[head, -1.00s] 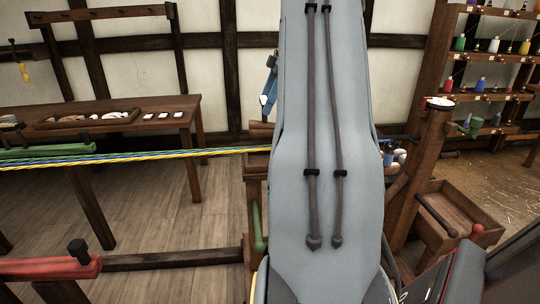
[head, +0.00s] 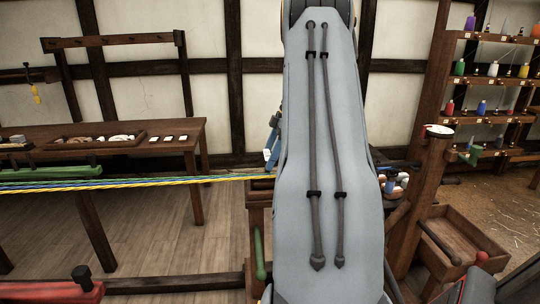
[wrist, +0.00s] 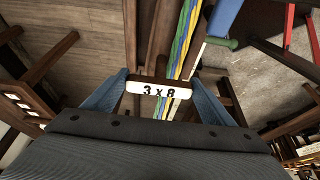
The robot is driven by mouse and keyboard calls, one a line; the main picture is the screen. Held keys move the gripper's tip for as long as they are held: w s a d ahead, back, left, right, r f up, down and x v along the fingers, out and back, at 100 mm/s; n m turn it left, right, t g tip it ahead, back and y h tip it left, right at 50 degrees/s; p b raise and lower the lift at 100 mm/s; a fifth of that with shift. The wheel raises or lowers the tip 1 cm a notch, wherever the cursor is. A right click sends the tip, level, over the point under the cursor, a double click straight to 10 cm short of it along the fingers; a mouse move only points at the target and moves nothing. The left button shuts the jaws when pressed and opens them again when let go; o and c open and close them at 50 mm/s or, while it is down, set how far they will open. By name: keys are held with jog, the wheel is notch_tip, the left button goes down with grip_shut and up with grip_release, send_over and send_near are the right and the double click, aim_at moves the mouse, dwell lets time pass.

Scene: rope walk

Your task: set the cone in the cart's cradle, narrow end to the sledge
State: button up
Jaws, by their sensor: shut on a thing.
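My gripper (wrist: 160,88) is shut on a small brown wooden piece (wrist: 160,80) with a white plate marked "3 x 8", seen in the wrist view between two blue-grey fingers. Its full shape is hidden, so I cannot tell whether it is the cone. Green, yellow and blue strands (wrist: 185,40) run just beyond it. In the head view the strands (head: 150,183) run level from the left and pass behind my arm. I cannot make out the cart's cradle or the sledge for certain.
A wooden table (head: 170,135) with a tray and white cards stands at the left. A red block (head: 50,292) with a black knob is at lower left. A wooden post (head: 428,170), an open wooden box (head: 465,240) and shelves of coloured spools (head: 495,90) are at right.

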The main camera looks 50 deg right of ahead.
jog(key=shift+f, duration=0.1)
jog(key=o, duration=1.7)
jog(key=b+v, duration=0.3)
jog(key=v, duration=0.9)
jog(key=w+a+f+m+g+h, duration=0.15)
jog(key=a+f, duration=0.25)
jog(key=a, duration=0.5)
jog(key=w+a+f+m, duration=0.1)
jog(key=a+f+m, duration=0.15)
jog(key=a, duration=0.75)
jog(key=w+a+f+m+g+h, duration=0.1)
jog(key=a+f, duration=0.3)
jog(key=a, duration=0.5)
jog(key=s+a+f+m, duration=0.1)
jog(key=s+a+f, duration=0.2)
jog(key=s+a, duration=0.2)
jog(key=s+a+f+m, duration=0.2)
jog(key=s+a, duration=0.4)
jog(key=a, duration=0.3)
jog(key=s+a+f+m+h, duration=0.1)
jog(key=s+a+f+m, duration=0.1)
jog(key=s+a+f, duration=0.3)
jog(key=shift+s+a, duration=0.5)
jog(key=shift+a, duration=0.45)
